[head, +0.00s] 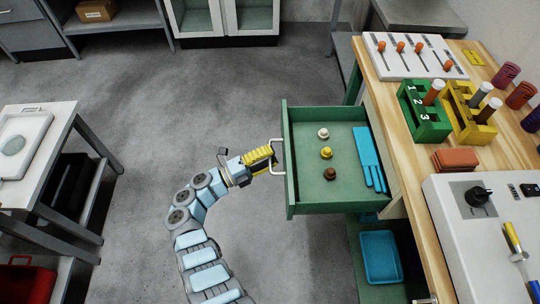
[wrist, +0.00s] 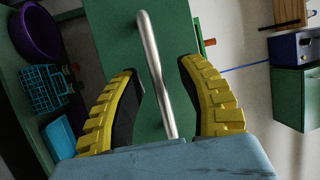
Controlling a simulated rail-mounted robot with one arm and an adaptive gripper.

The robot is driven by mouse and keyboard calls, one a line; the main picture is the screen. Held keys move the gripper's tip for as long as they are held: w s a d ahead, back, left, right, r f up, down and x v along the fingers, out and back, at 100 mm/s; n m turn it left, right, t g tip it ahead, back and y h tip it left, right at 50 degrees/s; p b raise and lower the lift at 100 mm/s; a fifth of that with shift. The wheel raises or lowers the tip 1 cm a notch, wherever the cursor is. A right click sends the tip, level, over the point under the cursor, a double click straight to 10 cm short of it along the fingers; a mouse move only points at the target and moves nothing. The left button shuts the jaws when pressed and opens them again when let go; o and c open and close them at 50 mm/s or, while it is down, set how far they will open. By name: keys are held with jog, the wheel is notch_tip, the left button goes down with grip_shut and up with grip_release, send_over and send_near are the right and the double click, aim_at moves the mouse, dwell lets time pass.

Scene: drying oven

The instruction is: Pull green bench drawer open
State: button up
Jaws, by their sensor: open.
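The green bench drawer (head: 303,210) sticks out from under the wooden bench, pulled open, with its inside showing in the head view. Its silver handle (head: 279,158) is on the left-facing front. In the wrist view the handle (wrist: 152,70) runs between the two yellow fingers, with the green drawer front (wrist: 115,45) behind it. My gripper (head: 262,158) is at the handle in the head view. In the wrist view my gripper (wrist: 158,100) is open, with gaps between both fingers and the handle.
The wooden bench (head: 405,170) carries green and yellow racks. A blue tray (head: 381,258) sits below. Clear floor (head: 150,110) lies left of the drawer.

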jog(key=shift+a, duration=0.1)
jog(key=v, duration=1.1)
jog(key=shift+s+a, duration=0.25)
jog(key=shift+a, duration=0.05)
jog(key=shift+f, duration=0.15)
dwell(0.5)
